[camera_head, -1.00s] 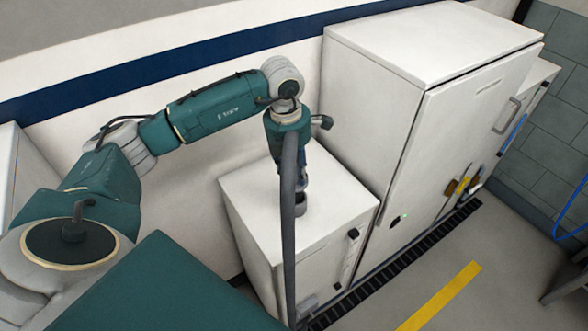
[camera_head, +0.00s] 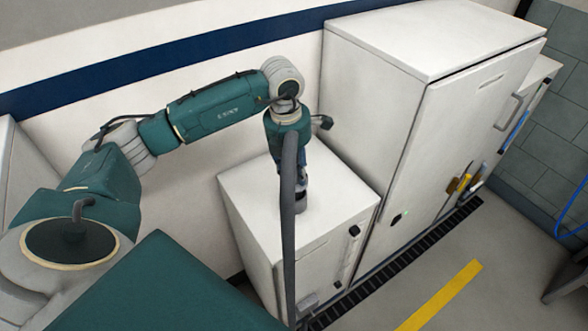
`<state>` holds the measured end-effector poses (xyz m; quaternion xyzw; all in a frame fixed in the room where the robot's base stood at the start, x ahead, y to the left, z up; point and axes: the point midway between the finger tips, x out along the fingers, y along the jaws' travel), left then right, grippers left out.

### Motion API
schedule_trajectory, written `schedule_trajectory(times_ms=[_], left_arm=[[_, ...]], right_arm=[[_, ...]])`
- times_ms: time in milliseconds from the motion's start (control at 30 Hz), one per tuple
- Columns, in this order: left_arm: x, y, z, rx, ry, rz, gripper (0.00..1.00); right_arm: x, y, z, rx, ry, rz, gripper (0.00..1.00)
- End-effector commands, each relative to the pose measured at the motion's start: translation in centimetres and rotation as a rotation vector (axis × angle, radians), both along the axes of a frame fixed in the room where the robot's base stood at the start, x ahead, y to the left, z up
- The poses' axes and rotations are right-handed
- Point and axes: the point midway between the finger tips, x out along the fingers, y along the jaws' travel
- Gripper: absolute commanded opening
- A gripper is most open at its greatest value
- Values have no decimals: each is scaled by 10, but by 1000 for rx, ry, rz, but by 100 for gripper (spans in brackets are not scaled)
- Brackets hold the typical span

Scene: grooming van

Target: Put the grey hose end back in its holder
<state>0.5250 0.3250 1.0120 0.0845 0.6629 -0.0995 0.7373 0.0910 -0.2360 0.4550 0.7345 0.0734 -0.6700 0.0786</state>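The grey hose (camera_head: 288,235) runs from beside my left wrist down past the front of the low white cabinet (camera_head: 245,225). It passes in front of my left gripper (camera_head: 301,190), which points down just above the cabinet top. A short dark grey round piece (camera_head: 301,206) shows at the fingertips, at the cabinet top. I cannot tell whether it is the hose end or its holder. The hose and wrist hide much of the fingers, so their opening cannot be judged. My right gripper is out of view.
A tall white cabinet (camera_head: 375,115) stands close to the right of the low one. Yellow and blue handled things (camera_head: 462,183) hang at its front. A dark floor grate (camera_head: 440,220) runs along the cabinets. The floor around the yellow stripe (camera_head: 440,296) is clear.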

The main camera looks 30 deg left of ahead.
Motion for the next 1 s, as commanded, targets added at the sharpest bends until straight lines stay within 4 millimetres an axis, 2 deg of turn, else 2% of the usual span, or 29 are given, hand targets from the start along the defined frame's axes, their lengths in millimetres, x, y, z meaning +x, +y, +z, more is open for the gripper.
schedule_trajectory(times_ms=[467, 1000], left_arm=[[1, 0, -17, -1, -2, 1, 0], [0, 0, -18, -1, -2, 0, 0]], right_arm=[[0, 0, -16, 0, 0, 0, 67], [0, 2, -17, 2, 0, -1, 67]])
